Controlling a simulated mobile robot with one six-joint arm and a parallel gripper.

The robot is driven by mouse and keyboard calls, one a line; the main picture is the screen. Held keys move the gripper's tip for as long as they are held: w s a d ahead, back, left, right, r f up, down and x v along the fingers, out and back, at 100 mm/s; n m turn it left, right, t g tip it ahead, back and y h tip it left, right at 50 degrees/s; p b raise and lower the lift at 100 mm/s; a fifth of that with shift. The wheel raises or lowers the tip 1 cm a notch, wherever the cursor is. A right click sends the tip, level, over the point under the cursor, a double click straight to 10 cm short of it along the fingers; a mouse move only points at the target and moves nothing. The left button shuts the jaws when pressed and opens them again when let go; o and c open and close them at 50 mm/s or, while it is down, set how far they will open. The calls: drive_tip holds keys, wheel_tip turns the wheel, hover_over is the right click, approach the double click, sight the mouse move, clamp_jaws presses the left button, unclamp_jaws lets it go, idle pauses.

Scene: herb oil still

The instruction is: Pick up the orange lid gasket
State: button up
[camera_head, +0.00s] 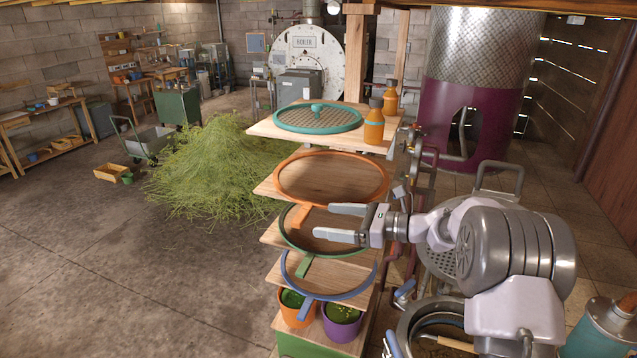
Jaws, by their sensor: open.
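The orange lid gasket (330,153) is a large thin ring lying flat on the second shelf from the top of a wooden rack. A short orange tab (302,217) sticks out at its front. My gripper (324,222) is in front of the rack, with its two grey fingers pointing left. It is open, with nothing seen between the fingers. In the picture the fingers are just below the ring and to the right of the tab. I cannot tell whether they touch anything. The fingers hide part of the green ring (287,232) on the shelf below.
A teal mesh disc (318,127) and two orange bottles (374,127) are on the top shelf (270,126). A blue ring (287,273) lies below the green ring. Two pots (341,331) are at the bottom. A metal vessel (425,325) stands at right.

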sight(304, 216)
drive_tip(key=x, duration=0.2)
drive_tip(key=p+x, duration=0.1)
drive_tip(key=x, duration=0.1)
drive_tip(key=p+x, duration=0.1)
drive_tip(key=x, duration=0.2)
drive_tip(key=shift+a+r, duration=0.1)
drive_tip(key=shift+r, duration=0.15)
drive_tip(key=shift+s, duration=0.15)
drive_tip(key=shift+c, duration=0.2)
drive_tip(key=c, duration=0.4)
clamp_jaws()
